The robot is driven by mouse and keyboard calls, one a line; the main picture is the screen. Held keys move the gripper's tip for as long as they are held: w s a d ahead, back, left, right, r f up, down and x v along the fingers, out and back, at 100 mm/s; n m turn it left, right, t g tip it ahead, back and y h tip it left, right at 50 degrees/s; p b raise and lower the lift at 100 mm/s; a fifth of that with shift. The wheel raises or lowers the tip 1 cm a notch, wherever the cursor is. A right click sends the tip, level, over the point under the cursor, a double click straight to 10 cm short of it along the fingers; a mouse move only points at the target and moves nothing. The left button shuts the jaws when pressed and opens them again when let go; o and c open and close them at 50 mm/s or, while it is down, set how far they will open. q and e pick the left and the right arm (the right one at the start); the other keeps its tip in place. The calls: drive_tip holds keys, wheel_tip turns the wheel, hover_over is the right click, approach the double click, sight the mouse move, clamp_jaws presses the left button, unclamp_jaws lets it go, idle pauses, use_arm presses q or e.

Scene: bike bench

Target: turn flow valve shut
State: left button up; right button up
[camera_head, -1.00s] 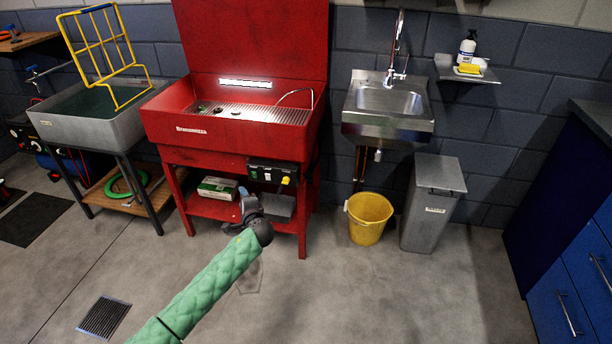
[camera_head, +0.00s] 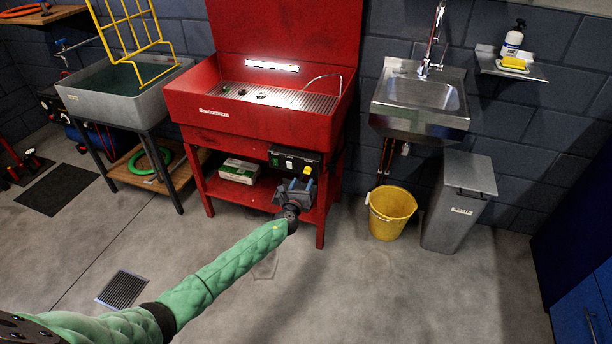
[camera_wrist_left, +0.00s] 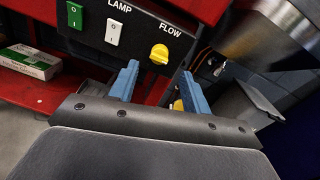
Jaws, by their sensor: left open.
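The yellow flow valve knob (camera_wrist_left: 159,54) sits on the black control panel (camera_wrist_left: 98,28) under the word FLOW in the left wrist view. In the head view the panel (camera_head: 283,158) is on the front of the red parts washer (camera_head: 190,105), and the knob (camera_head: 308,170) is a small yellow spot at its right end. My left gripper (camera_head: 297,185) is open in front of the panel. In the left wrist view its two blue fingers (camera_wrist_left: 160,85) point toward the panel, apart, with the knob beyond them, between their tips. No contact with the knob shows. My right gripper is out of view.
A green rocker switch (camera_wrist_left: 75,15) and a white LAMP switch (camera_wrist_left: 113,32) are left of the knob. A box (camera_head: 239,171) lies on the red lower shelf. A yellow bucket (camera_head: 391,213) and grey bin (camera_head: 460,200) stand right. The floor in front is clear.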

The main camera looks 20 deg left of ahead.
sight(307, 171)
use_arm(q)
drive_tip(key=shift+w+a, duration=0.1)
drive_tip(key=shift+w, duration=2.65)
drive_tip(key=shift+c, duration=0.2)
drive_tip(key=c, duration=0.9)
